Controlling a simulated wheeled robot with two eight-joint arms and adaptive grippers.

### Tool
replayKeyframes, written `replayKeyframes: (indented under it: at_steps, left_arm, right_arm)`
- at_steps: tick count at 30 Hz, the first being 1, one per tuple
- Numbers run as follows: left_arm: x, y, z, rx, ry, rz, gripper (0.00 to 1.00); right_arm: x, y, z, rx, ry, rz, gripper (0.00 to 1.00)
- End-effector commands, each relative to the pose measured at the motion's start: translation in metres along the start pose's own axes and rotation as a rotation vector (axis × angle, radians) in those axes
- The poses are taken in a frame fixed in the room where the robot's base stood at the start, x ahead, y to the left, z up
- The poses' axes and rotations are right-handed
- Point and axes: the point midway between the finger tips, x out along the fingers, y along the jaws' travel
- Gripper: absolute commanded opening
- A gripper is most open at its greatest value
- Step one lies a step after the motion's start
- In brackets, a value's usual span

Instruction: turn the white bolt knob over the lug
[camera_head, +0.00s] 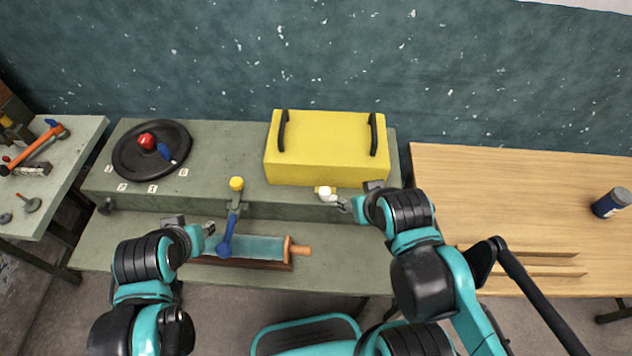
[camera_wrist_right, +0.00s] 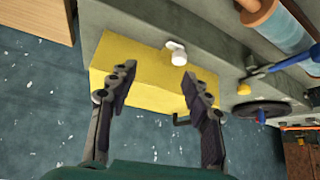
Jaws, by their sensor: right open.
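In the right wrist view the knob (camera_wrist_right: 179,57) is a short white cylinder beside a small pale piece (camera_wrist_right: 173,45); I cannot tell whether that is the lug. My right gripper (camera_head: 345,204) is just right of the knob. Its open fingers (camera_wrist_right: 158,76) reach toward the box, with the knob between and beyond the tips, apparently untouched. My left gripper (camera_head: 209,229) is away to the left, by the blue-handled lever; its jaw opening is unclear.
The yellow box (camera_head: 325,150) has two black handles. A black wheel (camera_head: 125,160) lies at back left. The wooden table (camera_head: 510,200) at right is mostly clear.

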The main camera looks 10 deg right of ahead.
Motion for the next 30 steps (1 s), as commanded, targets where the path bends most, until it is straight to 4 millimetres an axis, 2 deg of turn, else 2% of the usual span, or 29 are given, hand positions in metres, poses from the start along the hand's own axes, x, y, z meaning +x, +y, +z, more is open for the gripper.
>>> replayKeyframes:
  at_steps: [17, 26, 30]
  left_arm:
    - [-0.003, 0.000, -0.002, 0.000, 0.000, 0.000, 0.35]
    - [-0.007, 0.000, -0.005, 0.000, 0.000, 0.000, 0.35]
    - [-0.011, 0.000, -0.008, 0.000, 0.000, 0.000, 0.35]
  right_arm:
    - [0.002, -0.004, -0.012, 0.104, -0.069, -0.003, 0.49]
    - [0.007, -0.010, -0.030, 0.256, -0.169, 0.009, 0.49]
    - [0.016, -0.016, -0.043, 0.375, -0.248, 0.031, 0.49]
